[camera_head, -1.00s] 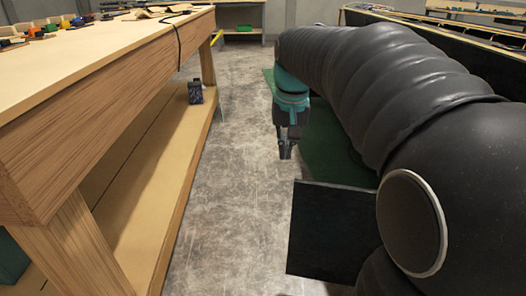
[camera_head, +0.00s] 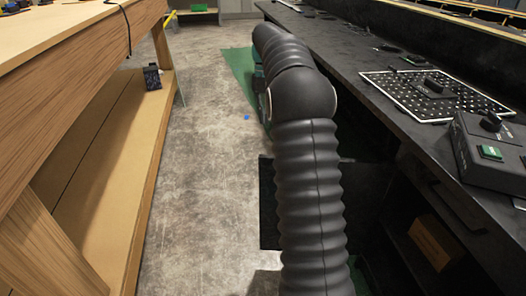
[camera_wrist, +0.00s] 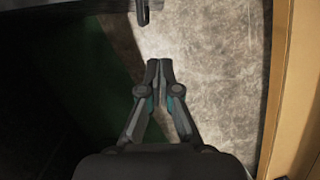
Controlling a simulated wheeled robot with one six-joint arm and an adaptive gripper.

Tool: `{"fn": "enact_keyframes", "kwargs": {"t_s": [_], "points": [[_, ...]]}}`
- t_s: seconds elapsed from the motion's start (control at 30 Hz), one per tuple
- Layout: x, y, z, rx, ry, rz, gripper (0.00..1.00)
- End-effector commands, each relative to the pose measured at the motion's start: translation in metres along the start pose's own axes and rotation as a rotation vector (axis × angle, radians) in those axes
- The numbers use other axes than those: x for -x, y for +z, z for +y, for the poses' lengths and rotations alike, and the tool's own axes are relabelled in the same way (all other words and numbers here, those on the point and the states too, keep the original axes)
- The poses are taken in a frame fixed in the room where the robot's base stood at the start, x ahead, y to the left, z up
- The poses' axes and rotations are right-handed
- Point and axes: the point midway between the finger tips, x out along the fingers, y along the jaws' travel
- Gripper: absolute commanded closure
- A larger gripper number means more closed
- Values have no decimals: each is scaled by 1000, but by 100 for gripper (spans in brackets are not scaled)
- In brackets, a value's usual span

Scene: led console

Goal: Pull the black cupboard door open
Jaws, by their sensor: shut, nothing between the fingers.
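The black cupboard door (camera_head: 268,205) stands out from the front of the black console (camera_head: 340,45) over the floor in the head view. My arm crosses in front of it and hides its middle. My gripper (camera_wrist: 160,66) is shut and empty in the wrist view, with its fingertips together over the grey floor.
A wooden workbench (camera_head: 75,85) with a lower shelf runs along the left. A perforated plate (camera_head: 400,105) and a control box with a green button (camera_head: 490,152) sit on the console. A brown box (camera_head: 436,240) is in the open cupboard.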

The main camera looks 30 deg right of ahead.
Motion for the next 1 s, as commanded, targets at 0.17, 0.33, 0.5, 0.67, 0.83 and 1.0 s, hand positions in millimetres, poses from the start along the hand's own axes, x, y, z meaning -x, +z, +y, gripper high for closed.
{"fn": "enact_keyframes", "kwargs": {"t_s": [0.17,0.33,0.5,0.67,0.83,1.0], "points": [[-31,1,0,1,1,-2,100],[-63,0,0,0,0,-1,100],[-94,1,0,0,1,-1,100],[-95,22,0,1,0,3,100],[-98,36,0,1,0,2,100],[-99,40,0,1,0,2,100]]}}
